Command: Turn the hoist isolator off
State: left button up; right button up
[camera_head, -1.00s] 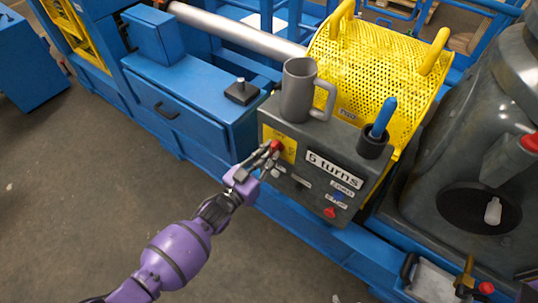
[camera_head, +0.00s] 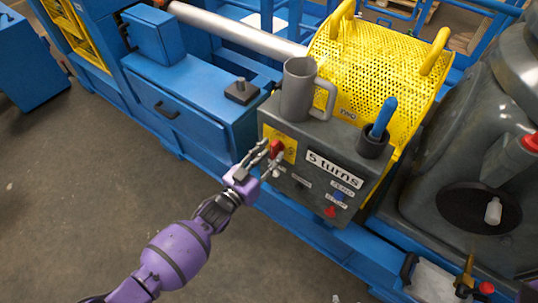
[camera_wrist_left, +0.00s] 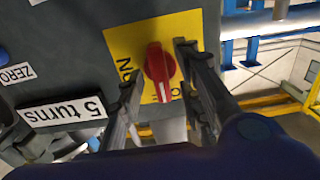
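The isolator's red knob (camera_head: 277,147) sits on a yellow plate (camera_head: 289,152) at the left of a grey control box's front. In the left wrist view the knob (camera_wrist_left: 160,68) stands roughly upright, its white mark pointing down at a label partly hidden by my gripper. A label reading ON, rotated, is left of the knob. My left gripper (camera_head: 270,156) is open, its fingers on either side of the knob; there is a clear gap to the left finger, while the right fingertip is very near and contact cannot be told. My right gripper is out of view.
A grey mug (camera_head: 298,90) and a dark cup with a blue handle (camera_head: 374,143) stand on the grey box (camera_head: 318,142). A "5 turns" label (camera_head: 335,170) and small buttons are on its front. A yellow mesh guard (camera_head: 372,65) is behind. The floor at lower left is clear.

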pick_arm(q)
jog(key=v, duration=1.2)
pick_arm(e)
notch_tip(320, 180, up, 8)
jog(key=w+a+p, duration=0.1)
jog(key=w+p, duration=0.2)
jog(key=p, duration=0.4)
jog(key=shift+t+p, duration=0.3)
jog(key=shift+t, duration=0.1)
pick_arm(q)
jog(key=s+a+f+n+g+y, duration=0.1)
jog(key=s+a+n+g+y, duration=0.1)
jog(key=s, duration=0.7)
jog(key=s+a+f+n+g+y, duration=0.2)
jog(key=s+a+y, duration=0.2)
jog(key=s, duration=0.5)
jog(key=s+a+f+n+g+y, duration=0.2)
jog(key=s+a+y, duration=0.2)
jog(key=s, duration=0.5)
jog(key=shift+s+a+n, duration=0.3)
jog(key=shift+s+a, duration=0.1)
jog(key=shift+a, duration=0.75)
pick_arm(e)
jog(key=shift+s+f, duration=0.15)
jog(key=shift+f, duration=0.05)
